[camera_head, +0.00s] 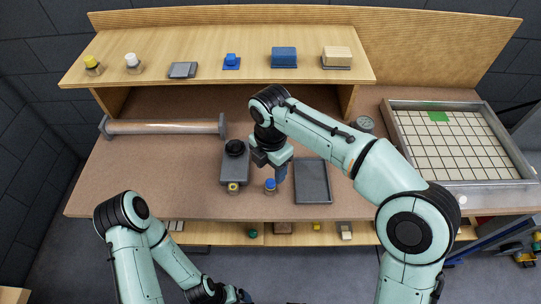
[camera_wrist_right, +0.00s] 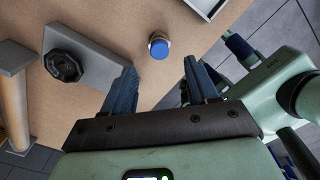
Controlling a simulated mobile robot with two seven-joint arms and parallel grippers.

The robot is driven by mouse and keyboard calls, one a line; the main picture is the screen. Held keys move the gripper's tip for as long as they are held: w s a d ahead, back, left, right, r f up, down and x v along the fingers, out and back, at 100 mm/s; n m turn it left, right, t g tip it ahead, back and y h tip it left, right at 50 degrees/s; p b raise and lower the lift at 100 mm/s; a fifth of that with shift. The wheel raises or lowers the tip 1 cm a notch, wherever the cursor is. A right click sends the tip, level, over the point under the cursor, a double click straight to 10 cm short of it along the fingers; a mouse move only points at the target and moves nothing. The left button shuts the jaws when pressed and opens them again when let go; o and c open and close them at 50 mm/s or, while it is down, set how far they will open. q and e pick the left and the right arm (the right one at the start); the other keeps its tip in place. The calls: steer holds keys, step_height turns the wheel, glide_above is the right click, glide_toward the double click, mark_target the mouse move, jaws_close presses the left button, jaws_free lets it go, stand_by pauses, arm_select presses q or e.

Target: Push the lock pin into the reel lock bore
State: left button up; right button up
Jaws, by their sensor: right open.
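A small blue-capped piece (camera_head: 270,184) with a metal collar stands on the bench; it also shows in the right wrist view (camera_wrist_right: 159,48). A similar yellow-capped piece (camera_head: 233,187) stands at the front of a grey block with a black knob (camera_head: 235,148). I cannot tell which is the lock pin, and I cannot make out the lock bore. A tan reel (camera_head: 165,127) lies between grey end plates at the left. My right gripper (camera_wrist_right: 160,74) is open and empty, with the blue-capped piece ahead of its fingers. My left gripper (camera_head: 240,296) is low at the bottom edge, mostly cut off.
A dark grey tray (camera_head: 312,181) lies right of the blue-capped piece. A gridded framed table (camera_head: 462,143) is at the right. The upper shelf (camera_head: 200,42) holds several small pieces. The bench front left of the grey block is clear.

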mark_target(271, 182)
step_height(271, 182, down, 6)
steer(key=shift+f+b, duration=0.15)
steer(key=shift+b, duration=0.3)
arm_select(q)
steer(key=shift+s+f, duration=0.2)
steer(key=shift+f, duration=0.45)
arm_select(e)
jaws_close()
steer(key=c, duration=1)
jaws_free()
jaws_close()
arm_select(q)
steer(key=shift+r, duration=0.1)
arm_select(e)
steer(key=shift+r+p, duration=1.6)
steer(key=shift+r, duration=0.4)
arm_select(q)
steer(key=w+r, duration=0.2)
steer(key=r, duration=0.1)
steer(key=shift+r, duration=0.3)
arm_select(e)
steer(key=shift+w, duration=0.1)
